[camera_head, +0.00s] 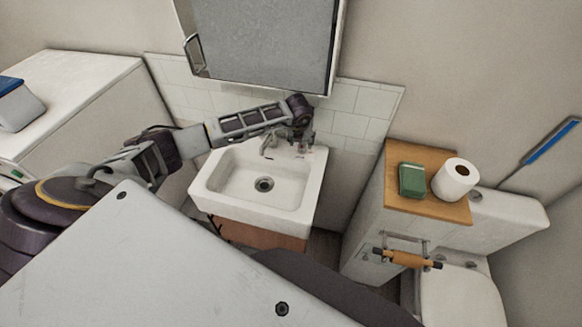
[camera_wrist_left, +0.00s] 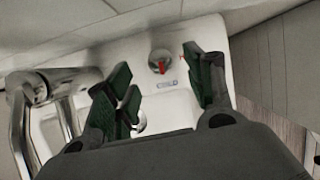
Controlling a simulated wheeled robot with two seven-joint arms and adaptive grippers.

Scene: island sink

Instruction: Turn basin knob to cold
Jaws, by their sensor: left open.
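The white basin (camera_head: 227,180) stands against the tiled wall in the head view, with a chrome faucet (camera_head: 268,143) at its back. In the left wrist view the basin knob (camera_wrist_left: 159,62) is a small round metal piece with a red pointer, set on the white rim. In the head view the left gripper (camera_head: 302,137) is over the basin's back right corner. My right gripper is not in view.
The chrome faucet (camera_wrist_left: 38,100) is close left of my fingers in the wrist view. A mirror cabinet (camera_head: 262,45) hangs above the basin. A wooden-topped cabinet (camera_head: 430,207) with a green box (camera_head: 412,180) and paper roll (camera_head: 455,179) stands right, beside the toilet.

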